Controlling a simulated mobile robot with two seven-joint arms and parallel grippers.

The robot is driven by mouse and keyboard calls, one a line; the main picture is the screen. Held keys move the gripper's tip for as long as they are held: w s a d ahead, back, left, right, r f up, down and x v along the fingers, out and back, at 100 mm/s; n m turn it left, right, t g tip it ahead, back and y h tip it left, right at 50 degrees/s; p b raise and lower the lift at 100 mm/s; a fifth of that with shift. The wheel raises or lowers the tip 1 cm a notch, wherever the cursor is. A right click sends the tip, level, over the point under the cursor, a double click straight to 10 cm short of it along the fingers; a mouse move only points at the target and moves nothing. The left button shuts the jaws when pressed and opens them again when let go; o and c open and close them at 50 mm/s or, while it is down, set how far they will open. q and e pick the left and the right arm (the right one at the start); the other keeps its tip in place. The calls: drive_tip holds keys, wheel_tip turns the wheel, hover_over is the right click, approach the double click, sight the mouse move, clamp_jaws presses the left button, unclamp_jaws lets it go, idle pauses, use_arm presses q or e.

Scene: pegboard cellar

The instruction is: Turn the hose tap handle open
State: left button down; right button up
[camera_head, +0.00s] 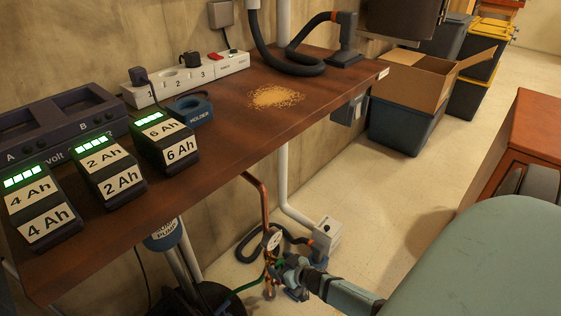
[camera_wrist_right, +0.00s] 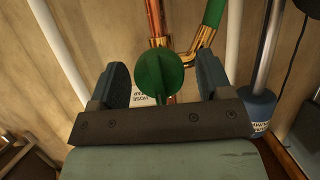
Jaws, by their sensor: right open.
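The hose tap's green handle (camera_wrist_right: 160,70) shows in the right wrist view, in front of a copper pipe and brass fittings (camera_wrist_right: 198,45). My right gripper (camera_wrist_right: 163,75) is open, with one finger to each side of the handle and a visible gap on both sides. In the head view my right gripper (camera_head: 288,268) is low beside the copper pipe (camera_head: 262,203), below the bench, and largely covers the tap there. A white hose tap label (camera_wrist_right: 140,97) is partly hidden behind the handle. My left gripper is not in view.
The wooden bench (camera_head: 215,125) overhangs the tap area, with battery packs and a power strip (camera_head: 190,75) on it. A white pipe (camera_head: 283,170) and a small grey-white box (camera_head: 326,236) stand near the tap.

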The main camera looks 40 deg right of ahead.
drive_tip(key=c, duration=0.9)
